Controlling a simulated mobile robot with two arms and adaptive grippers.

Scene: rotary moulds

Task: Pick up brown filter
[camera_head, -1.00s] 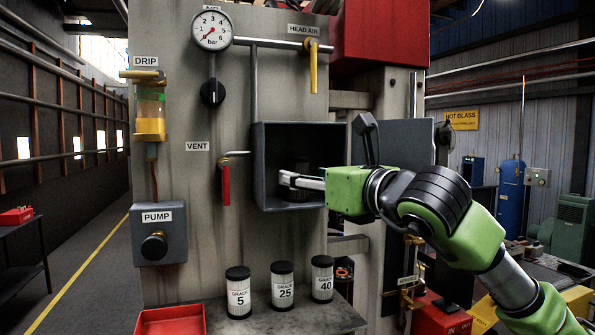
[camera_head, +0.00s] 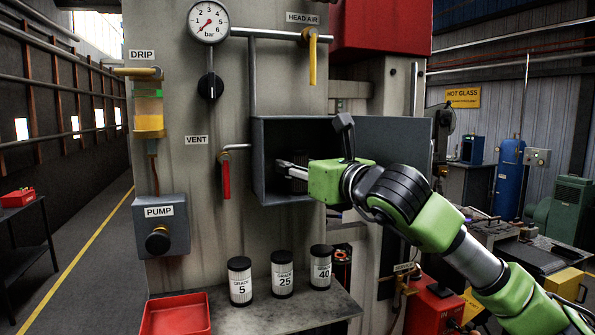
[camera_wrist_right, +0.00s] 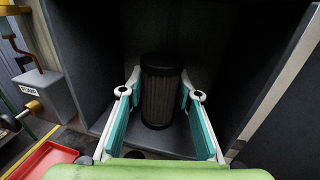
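A dark brown ribbed filter (camera_wrist_right: 162,92) with black end caps stands upright inside the open grey box, seen in the right wrist view. In the head view it is mostly hidden in the box's shadow behind my gripper. My right gripper (camera_wrist_right: 160,88) has its fingers on either side of the filter, apart, with the filter between them. Contact with it cannot be made out. In the head view the right gripper (camera_head: 290,170) reaches into the box (camera_head: 262,165) from the right. My left gripper is not in view.
The box door (camera_head: 395,140) stands open to the right. Below are a shelf (camera_head: 285,318) with canisters marked 5 (camera_head: 240,282), 25 (camera_head: 282,274) and 40 (camera_head: 321,267), and a red tray (camera_head: 176,315). A red VENT lever (camera_head: 226,175) hangs left of the box.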

